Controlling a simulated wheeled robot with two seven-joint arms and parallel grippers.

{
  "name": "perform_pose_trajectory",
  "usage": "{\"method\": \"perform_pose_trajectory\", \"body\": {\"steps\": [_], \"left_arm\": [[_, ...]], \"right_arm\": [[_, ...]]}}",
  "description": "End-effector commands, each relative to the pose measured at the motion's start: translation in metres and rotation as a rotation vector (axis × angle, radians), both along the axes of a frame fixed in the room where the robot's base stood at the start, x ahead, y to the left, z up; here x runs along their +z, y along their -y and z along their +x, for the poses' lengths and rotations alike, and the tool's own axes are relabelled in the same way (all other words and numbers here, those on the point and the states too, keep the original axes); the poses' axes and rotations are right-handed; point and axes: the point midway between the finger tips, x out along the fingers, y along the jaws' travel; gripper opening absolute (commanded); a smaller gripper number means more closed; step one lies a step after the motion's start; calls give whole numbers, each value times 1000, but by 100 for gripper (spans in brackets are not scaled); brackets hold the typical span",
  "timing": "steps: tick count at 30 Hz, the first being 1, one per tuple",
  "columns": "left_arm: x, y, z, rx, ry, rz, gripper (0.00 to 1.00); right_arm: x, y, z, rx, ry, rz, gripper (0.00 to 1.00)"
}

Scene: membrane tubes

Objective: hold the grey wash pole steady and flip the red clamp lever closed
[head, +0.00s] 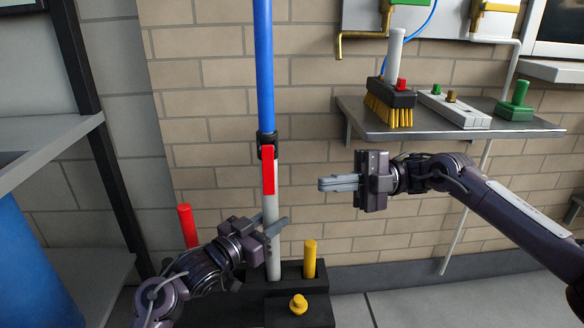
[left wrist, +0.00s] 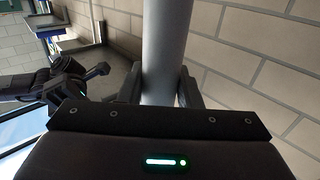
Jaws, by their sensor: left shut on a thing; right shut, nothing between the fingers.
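The wash pole stands upright, with a blue upper section (head: 264,70) and a grey lower section (head: 273,207). A black clamp (head: 267,140) joins the two sections. The red clamp lever (head: 268,170) points down along the front of the grey pole, just below the clamp; whether it is fully against the pole I cannot tell. My left gripper (head: 273,228) is shut on the grey pole, below the lever; the left wrist view shows the pole (left wrist: 167,50) between its fingers. My right gripper (head: 322,184) is shut and empty, right of the lever and apart from it.
The pole's foot is in a black stand (head: 290,275) with a red peg (head: 187,226), a yellow peg (head: 310,258) and a yellow knob (head: 298,304). A grey wall shelf (head: 440,133) at upper right holds a brush (head: 390,103) and other parts. A brick wall stands behind.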

Motion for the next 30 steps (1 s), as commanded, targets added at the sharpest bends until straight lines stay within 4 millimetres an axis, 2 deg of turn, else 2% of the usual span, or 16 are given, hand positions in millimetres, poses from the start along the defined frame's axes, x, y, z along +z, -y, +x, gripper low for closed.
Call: {"method": "perform_pose_trajectory", "body": {"steps": [5,12,22,26,30], "left_arm": [[0,0,0,0,0,0,0],[0,0,0,0,0,0,0],[0,0,0,0,0,0,0],[0,0,0,0,0,0,0],[0,0,0,0,0,0,0]], "right_arm": [[-4,-3,-20,-127,11,-18,0],[8,3,-45,-354,71,-98,0],[20,6,-62,-510,132,-170,0],[21,-5,-59,-515,134,-168,0],[20,-31,-54,-512,135,-167,0]]}}
